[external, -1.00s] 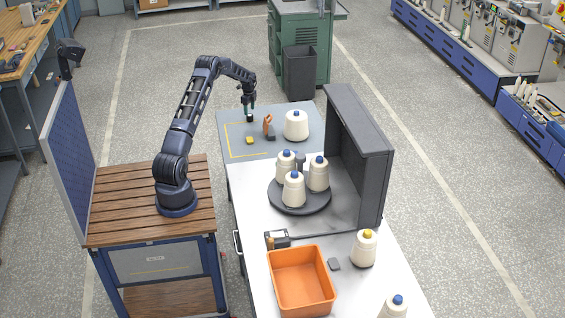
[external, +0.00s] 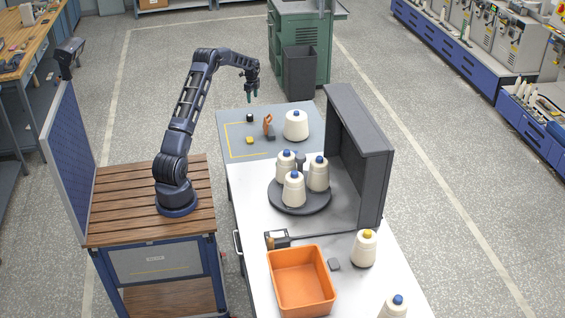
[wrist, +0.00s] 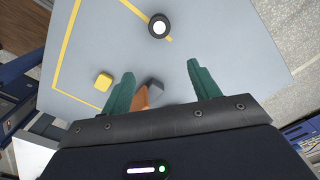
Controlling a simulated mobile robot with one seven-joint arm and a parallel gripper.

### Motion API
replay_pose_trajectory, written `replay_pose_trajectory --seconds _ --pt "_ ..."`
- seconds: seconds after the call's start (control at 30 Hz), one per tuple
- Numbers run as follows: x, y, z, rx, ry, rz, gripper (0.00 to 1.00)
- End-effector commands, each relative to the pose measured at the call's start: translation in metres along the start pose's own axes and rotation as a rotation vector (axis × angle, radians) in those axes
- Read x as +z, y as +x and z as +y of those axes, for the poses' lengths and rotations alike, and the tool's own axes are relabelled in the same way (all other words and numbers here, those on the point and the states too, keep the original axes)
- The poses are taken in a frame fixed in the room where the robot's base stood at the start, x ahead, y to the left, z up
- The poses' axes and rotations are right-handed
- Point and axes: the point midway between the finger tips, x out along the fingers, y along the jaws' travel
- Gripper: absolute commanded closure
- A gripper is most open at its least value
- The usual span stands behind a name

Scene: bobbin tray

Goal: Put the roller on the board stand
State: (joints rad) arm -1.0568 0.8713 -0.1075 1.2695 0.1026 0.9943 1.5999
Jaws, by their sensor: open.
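The likely roller is a small round black piece with a white top (external: 249,117). It stands on the grey board (external: 233,148) at the far end of the table, over a yellow line; it also shows in the wrist view (wrist: 160,26). My gripper (external: 250,99) hangs above it, apart from it. In the wrist view my green fingers (wrist: 160,70) are spread with nothing held. An orange-brown upright piece (external: 267,122) and a dark grey block (external: 271,136) stand nearby, partly behind a finger in the wrist view. I cannot tell whether "board stand" means this grey surface.
A yellow block (external: 250,140) and a white cone bobbin (external: 296,125) are on the grey board. A round dark tray (external: 300,207) with three bobbins stands beside a dark shelf (external: 378,160). An orange bin (external: 301,280) is at the front.

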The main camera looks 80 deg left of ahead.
Motion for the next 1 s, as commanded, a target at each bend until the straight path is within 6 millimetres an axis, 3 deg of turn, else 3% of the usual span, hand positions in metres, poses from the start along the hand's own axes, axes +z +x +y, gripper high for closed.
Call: replay_pose_trajectory --seconds 0.1,0.27,0.5,0.8,1.0 --pt "-0.047 -0.045 0.015 -0.023 -0.018 -0.005 0.39" --pt "-0.110 -0.102 0.046 -0.050 -0.060 -0.008 0.39" --pt "-0.191 -0.179 0.109 -0.094 -0.126 -0.001 0.39" --pt "-0.269 -0.257 0.211 -0.143 -0.213 0.029 0.39" --pt "-0.306 -0.296 0.288 -0.171 -0.273 0.060 0.39"
